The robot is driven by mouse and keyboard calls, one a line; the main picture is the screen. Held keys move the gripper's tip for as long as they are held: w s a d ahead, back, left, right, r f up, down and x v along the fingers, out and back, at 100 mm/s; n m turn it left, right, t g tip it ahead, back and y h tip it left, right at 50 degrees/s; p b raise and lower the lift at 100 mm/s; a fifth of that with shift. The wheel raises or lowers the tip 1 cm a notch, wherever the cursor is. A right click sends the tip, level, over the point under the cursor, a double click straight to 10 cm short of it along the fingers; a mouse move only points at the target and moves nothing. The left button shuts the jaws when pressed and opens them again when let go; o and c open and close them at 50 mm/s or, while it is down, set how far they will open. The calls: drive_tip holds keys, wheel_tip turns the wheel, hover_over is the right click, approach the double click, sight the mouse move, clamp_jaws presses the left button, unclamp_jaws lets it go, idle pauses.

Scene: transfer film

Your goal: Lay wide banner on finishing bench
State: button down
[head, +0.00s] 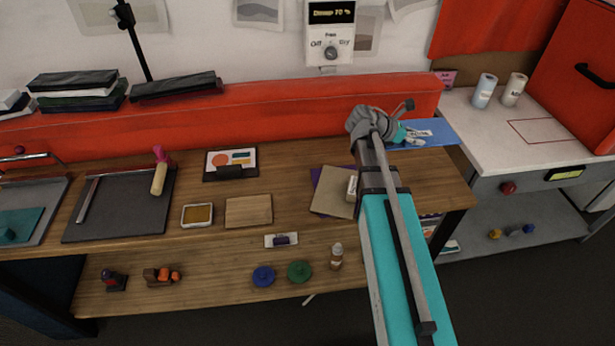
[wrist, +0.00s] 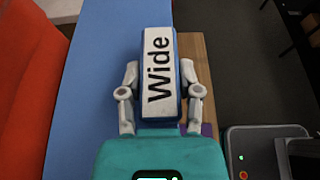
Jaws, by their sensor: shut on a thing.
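The wide banner (head: 438,131) is a blue sheet over the right end of the wooden bench, beside the red panel. In the wrist view the blue sheet (wrist: 85,95) runs along the left of my gripper. A blue block with a white label reading "Wide" (wrist: 159,65) stands between the fingers. My gripper (head: 411,135) is shut on this block; the fingers press its two sides in the wrist view (wrist: 158,88). I cannot tell whether the sheet touches the bench. Which surface is the finishing bench is not marked; a white-topped counter (head: 535,150) with a red outlined rectangle stands at the right.
The red panel (head: 250,122) rises behind the wooden bench (head: 290,165). A brown board (head: 333,190) lies left of my arm. Two rolls, one blue (head: 484,92) and one white (head: 514,90), stand at the counter's back. The counter's outlined area is clear.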

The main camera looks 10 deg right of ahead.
sight(430, 144)
drive_tip(key=b+x, duration=0.1)
drive_tip(key=x, duration=0.2)
drive_tip(key=f+b+x, duration=0.1)
drive_tip(key=x, duration=0.1)
drive_tip(key=shift+d+f+b, duration=0.1)
drive_tip(key=shift+f+b, duration=0.05)
drive_tip(key=shift+b, duration=0.25)
drive_tip(key=shift+d+f, duration=0.15)
drive_tip(key=shift+d, duration=0.4)
drive_tip(key=shift+w, duration=0.15)
drive_tip(key=w+a+f+b, duration=0.1)
drive_tip(key=w+f+b, duration=0.1)
drive_tip(key=w, duration=0.1)
drive_tip(key=w+a+f+b, duration=0.1)
drive_tip(key=w+f+b, duration=0.2)
drive_tip(key=w, duration=0.1)
drive_tip(key=w+a+f+b, duration=0.1)
drive_tip(key=w+f+b, duration=0.2)
drive_tip(key=w, duration=0.1)
drive_tip(key=shift+w+a, duration=0.2)
drive_tip(key=shift+w+a+f+b, duration=0.2)
drive_tip(key=shift+w+f+b, duration=0.25)
drive_tip(key=shift+w+b, duration=0.15)
drive_tip(key=shift+s, duration=0.1)
